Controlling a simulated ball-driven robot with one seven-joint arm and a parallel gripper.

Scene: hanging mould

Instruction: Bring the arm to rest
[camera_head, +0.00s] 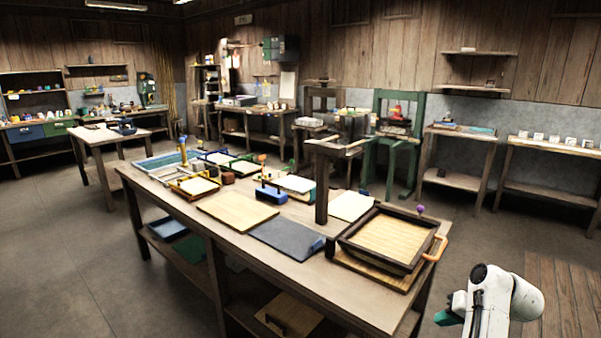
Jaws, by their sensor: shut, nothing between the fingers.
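A white part of my arm (497,306) with dark trim shows at the lower right. It stands to the right of the near end of the long work table (160,192), apart from it in the picture. A small green and dark piece shows at the left side of the arm; I cannot tell what it is. I make out no gripper fingers in this view. The lower part of the arm is cut off by the bottom edge.
A framed mould (345,241) with an orange handle (436,248) lies at the table's near right, closest to my arm. A dark post (321,190) rises behind it. A grey slab (285,240) and a wooden board (237,211) lie left. Bare floor (476,232) shows right of the table.

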